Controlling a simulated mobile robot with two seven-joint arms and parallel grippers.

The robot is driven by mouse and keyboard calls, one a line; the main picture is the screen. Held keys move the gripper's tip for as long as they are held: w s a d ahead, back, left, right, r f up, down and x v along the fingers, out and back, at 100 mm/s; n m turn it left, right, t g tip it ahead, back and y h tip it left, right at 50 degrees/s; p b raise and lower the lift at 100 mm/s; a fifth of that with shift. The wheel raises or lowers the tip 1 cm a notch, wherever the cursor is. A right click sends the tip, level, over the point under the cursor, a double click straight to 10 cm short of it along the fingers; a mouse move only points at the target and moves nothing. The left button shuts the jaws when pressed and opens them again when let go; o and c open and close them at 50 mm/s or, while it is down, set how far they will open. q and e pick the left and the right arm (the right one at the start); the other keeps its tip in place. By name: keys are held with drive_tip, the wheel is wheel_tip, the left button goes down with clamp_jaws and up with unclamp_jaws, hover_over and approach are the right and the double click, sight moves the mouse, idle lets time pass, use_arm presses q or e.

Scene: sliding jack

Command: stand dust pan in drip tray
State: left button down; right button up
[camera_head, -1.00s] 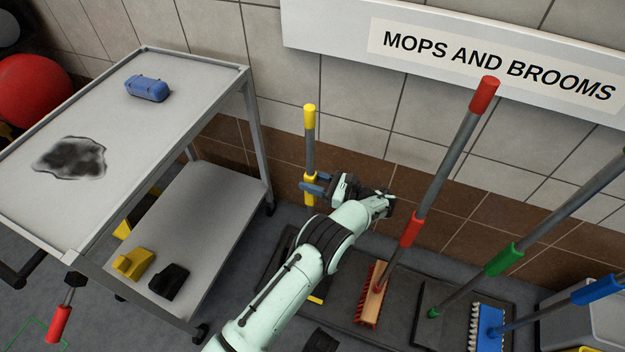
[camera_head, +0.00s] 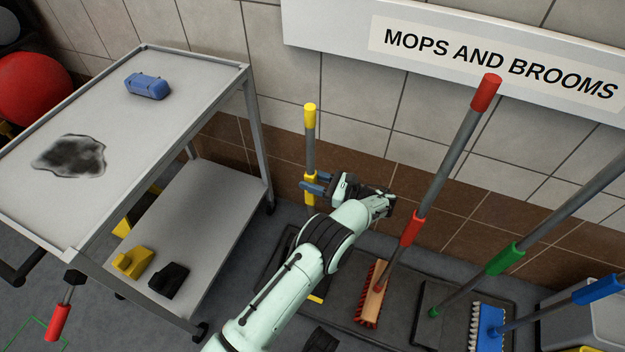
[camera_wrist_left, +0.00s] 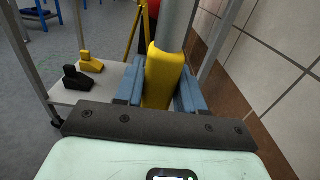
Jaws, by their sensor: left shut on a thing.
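The dust pan has an upright grey pole with a yellow top and a yellow lower grip (camera_head: 310,183). My left gripper (camera_head: 314,187) is shut around this yellow grip, which also shows between the blue fingers in the left wrist view (camera_wrist_left: 163,80). My left arm hides part of the pan's lower end; a dark part and a yellow edge show beside the arm. The dark drip tray (camera_head: 400,300) lies on the floor along the wall. The pan's lower end is at its left end; I cannot tell whether they touch. My right gripper is out of view.
A red brush (camera_head: 374,290), a green-handled tool (camera_head: 503,260) and a blue brush (camera_head: 488,325) stand in the tray to the right. A grey cart (camera_head: 205,215) stands left, with a blue object (camera_head: 147,87) on top. The tiled wall is close behind.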

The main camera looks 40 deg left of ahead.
sight(312, 130)
use_arm(q)
drive_tip(key=shift+f+b, duration=0.3)
drive_tip(key=shift+f, duration=0.05)
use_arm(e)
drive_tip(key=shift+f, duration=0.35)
use_arm(q)
drive_tip(key=c, duration=0.6)
unclamp_jaws()
drive_tip(key=shift+r, duration=0.5)
wheel_tip(312, 130, up, 8)
drive_tip(key=shift+r+p, duration=0.2)
drive_tip(key=shift+p, duration=1)
wheel_tip(312, 130, up, 11)
drive_tip(key=shift+f+p, duration=0.15)
drive_tip(key=shift+p, duration=1.05)
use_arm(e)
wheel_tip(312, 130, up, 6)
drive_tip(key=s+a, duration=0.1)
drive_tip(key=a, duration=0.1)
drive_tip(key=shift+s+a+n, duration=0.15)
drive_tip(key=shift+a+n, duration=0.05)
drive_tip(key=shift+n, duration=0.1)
